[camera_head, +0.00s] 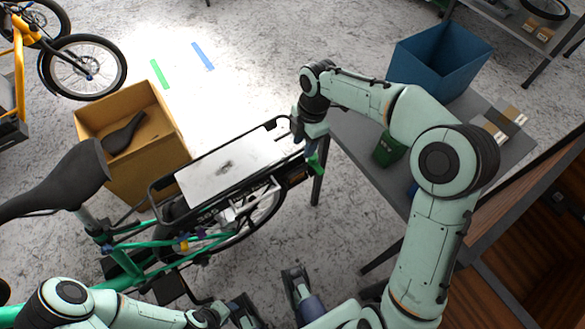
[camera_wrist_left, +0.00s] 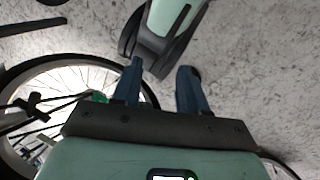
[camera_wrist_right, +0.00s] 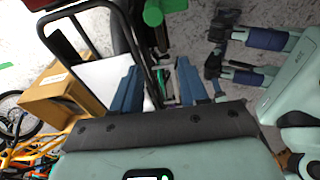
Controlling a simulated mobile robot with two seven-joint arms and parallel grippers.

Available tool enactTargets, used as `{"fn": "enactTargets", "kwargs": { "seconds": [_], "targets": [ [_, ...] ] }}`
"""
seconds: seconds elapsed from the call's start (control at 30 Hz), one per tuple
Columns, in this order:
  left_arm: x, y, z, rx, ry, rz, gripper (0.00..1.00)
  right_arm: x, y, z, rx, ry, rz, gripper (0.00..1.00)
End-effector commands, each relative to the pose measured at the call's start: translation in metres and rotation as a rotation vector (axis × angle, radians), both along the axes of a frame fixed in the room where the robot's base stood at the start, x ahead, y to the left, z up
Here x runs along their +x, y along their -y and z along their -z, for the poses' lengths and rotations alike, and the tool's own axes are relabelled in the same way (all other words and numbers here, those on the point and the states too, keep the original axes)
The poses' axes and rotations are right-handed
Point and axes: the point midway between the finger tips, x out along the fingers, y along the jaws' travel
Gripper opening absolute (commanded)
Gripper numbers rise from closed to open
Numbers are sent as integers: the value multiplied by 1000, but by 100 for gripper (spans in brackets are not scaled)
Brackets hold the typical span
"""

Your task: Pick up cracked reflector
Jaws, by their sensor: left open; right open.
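I cannot make out the cracked reflector for sure in any view. The bike's rear rack (camera_head: 240,160) carries a pale flat plate, and its rear end has a dark part (camera_head: 298,172) beside my right gripper (camera_head: 309,150). That gripper is open and comes down at the rack's rear end, hiding part of it. In the right wrist view its two blue fingers (camera_wrist_right: 159,82) stand apart, with the rack frame (camera_wrist_right: 62,45) to their left and small unclear parts between them. My left gripper (camera_head: 268,292) is open and empty, low over the floor; its fingers also show in its wrist view (camera_wrist_left: 160,78).
A cardboard box (camera_head: 150,175) holding a black saddle (camera_head: 123,134) stands left of the rack. A grey table (camera_head: 385,185) at the right carries a green container (camera_head: 388,150) and a blue bin (camera_head: 440,60) stands behind. The bike's black saddle (camera_head: 65,178) sticks up at left.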

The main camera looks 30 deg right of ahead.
Motion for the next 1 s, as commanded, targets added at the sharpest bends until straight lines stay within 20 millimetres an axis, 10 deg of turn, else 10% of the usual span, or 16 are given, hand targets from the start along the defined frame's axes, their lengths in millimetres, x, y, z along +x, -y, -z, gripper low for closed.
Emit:
{"fn": "enactTargets", "kwargs": {
  "seconds": [1.0],
  "targets": [
    [61, -31, 50, 79, 160, -67, 43, -4, -20, 118, -8, -2, -25, 44]
  ]
}}
